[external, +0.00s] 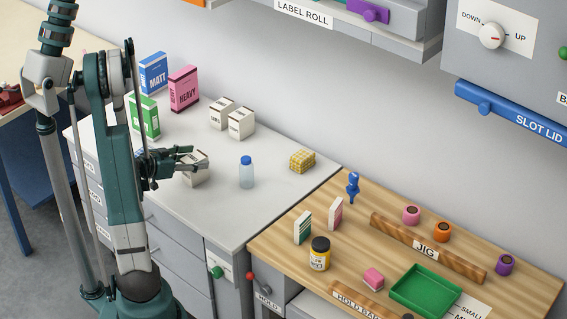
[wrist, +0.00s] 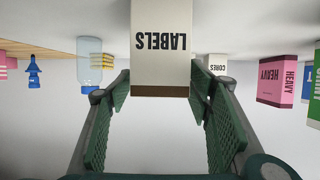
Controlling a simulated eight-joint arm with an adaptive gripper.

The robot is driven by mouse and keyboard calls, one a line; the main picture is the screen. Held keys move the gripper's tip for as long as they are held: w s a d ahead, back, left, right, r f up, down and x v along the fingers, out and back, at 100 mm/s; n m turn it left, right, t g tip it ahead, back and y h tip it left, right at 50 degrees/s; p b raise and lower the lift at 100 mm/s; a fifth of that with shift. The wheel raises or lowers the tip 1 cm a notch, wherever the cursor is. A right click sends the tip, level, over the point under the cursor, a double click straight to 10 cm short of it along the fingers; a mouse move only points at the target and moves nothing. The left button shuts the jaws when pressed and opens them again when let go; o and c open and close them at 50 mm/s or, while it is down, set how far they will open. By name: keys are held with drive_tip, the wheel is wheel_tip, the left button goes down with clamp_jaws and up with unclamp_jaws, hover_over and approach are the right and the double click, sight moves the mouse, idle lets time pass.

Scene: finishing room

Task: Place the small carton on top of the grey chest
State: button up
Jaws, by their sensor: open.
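A small white carton (external: 195,172) with a brown band stands on the pale top of the grey drawer chest (external: 215,200). My gripper (external: 186,158) is beside it, low over the chest top, with its fingers open. In the wrist view, which looks upside down, the carton (wrist: 160,45) reads LABELS and lies at the opening between my fingertips (wrist: 160,88). Gaps show on its sides, and I cannot tell how deep it lies between the fingers. In the external view my fingers hide part of the carton.
Two white cartons (external: 240,123), blue (external: 153,73), pink (external: 184,88) and green (external: 146,115) boxes stand behind. A clear bottle (external: 247,173) and yellow block (external: 302,160) stand to the right. The wooden bench (external: 350,247) holds a green tray (external: 427,290).

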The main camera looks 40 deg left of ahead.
drive_tip(key=shift+v, duration=0.95)
drive_tip(key=shift+s+a+r+p, duration=0.1)
drive_tip(key=shift+s+r+p, duration=0.5)
drive_tip(key=shift+s, duration=0.1)
wheel_tip(320, 180, up, 4)
drive_tip(key=shift+f+p, duration=0.1)
drive_tip(key=shift+p, duration=0.65)
drive_tip(key=shift+w+r+p, duration=0.15)
drive_tip(key=shift+r+p, duration=0.25)
drive_tip(key=shift+r, duration=0.85)
